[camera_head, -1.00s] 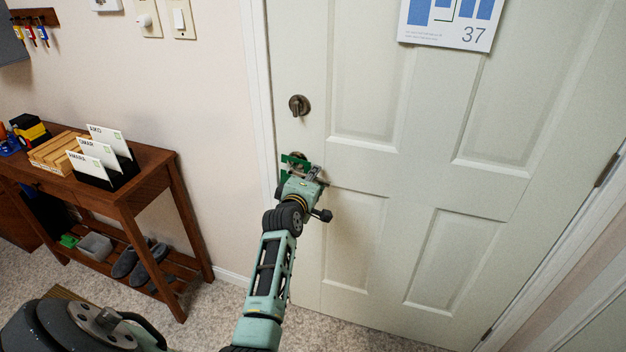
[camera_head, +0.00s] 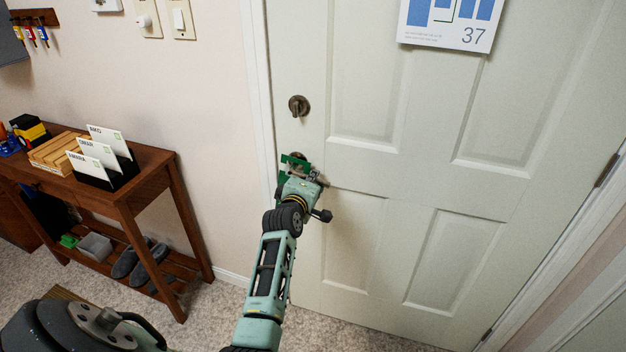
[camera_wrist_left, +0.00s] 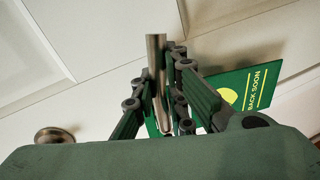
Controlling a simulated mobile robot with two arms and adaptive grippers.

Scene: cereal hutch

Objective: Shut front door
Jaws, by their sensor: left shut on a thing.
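The white panelled front door (camera_head: 395,170) fills the right half of the head view. Its left edge lies against the door frame, with no clear gap showing. My left gripper (camera_head: 300,172) is at the lever handle on the door's left side. In the left wrist view, the fingers (camera_wrist_left: 163,105) are closed around the metal lever (camera_wrist_left: 155,60). A green "BACK SOON" sign (camera_wrist_left: 240,92) hangs behind the fingers and partly shows in the head view. The round deadbolt (camera_head: 299,105) sits above the handle. My right gripper is not in view.
A brown wooden console table (camera_head: 150,190) with a letter holder (camera_head: 105,165) stands left of the door, with shoes (camera_head: 138,266) on its lower shelf. A calendar (camera_head: 450,22) hangs on the door. Carpet before the door is clear.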

